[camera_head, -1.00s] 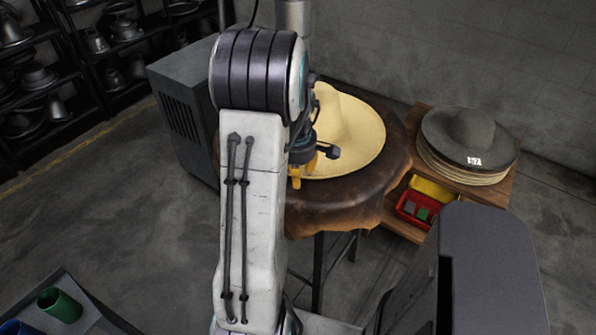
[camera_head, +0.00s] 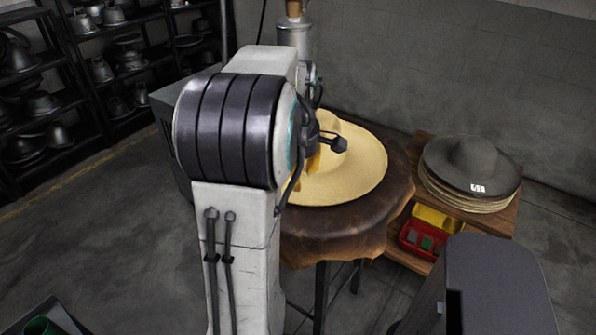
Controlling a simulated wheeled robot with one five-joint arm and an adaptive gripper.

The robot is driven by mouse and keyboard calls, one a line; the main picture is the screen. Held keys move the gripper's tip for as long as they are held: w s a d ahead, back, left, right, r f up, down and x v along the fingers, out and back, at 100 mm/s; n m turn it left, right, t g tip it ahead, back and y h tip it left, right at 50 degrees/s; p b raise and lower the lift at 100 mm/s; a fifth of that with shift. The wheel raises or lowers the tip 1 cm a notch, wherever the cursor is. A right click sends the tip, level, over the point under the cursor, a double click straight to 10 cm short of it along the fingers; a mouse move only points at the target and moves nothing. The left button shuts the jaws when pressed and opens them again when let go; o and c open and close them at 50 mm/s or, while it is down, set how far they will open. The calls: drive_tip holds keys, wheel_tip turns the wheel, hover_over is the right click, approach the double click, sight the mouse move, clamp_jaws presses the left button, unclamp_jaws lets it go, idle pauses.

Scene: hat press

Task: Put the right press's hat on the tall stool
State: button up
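A cream wide-brimmed hat (camera_head: 362,172) lies brim-down on a round table with a brown leather-like top (camera_head: 350,226). Its left part is hidden behind my arm. My gripper (camera_head: 312,166) is at the left of the hat, seen from behind and mostly covered by my arm. Only some yellow finger parts and a dark joint show, in front of the crown in the picture. I cannot tell whether it touches the hat or how its fingers stand. I cannot make out a press or a separate tall stool for certain.
A grey hat (camera_head: 472,160) tops a stack of hats on a wooden stand (camera_head: 508,215) at right. Red (camera_head: 425,240) and yellow (camera_head: 436,218) bins sit below it. A metal cylinder (camera_head: 295,38) stands behind my arm. Shelves of metal forms (camera_head: 70,70) line the left; floor there is clear.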

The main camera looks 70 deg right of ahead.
drive_tip(key=shift+a+r, duration=0.2)
drive_tip(key=shift+r, duration=0.8)
drive_tip(key=w+a+t, duration=0.1)
drive_tip(key=w+a, duration=1.4)
drive_tip(key=a, duration=0.2)
drive_tip(key=s+a+f+m+t+y, duration=0.1)
drive_tip(key=a, duration=0.9)
drive_tip(key=s+a+f+m+t+y, duration=0.1)
drive_tip(key=s+a+f, duration=0.1)
drive_tip(key=a, duration=0.8)
drive_tip(key=shift+a+f, duration=0.25)
drive_tip(key=shift+a, duration=0.15)
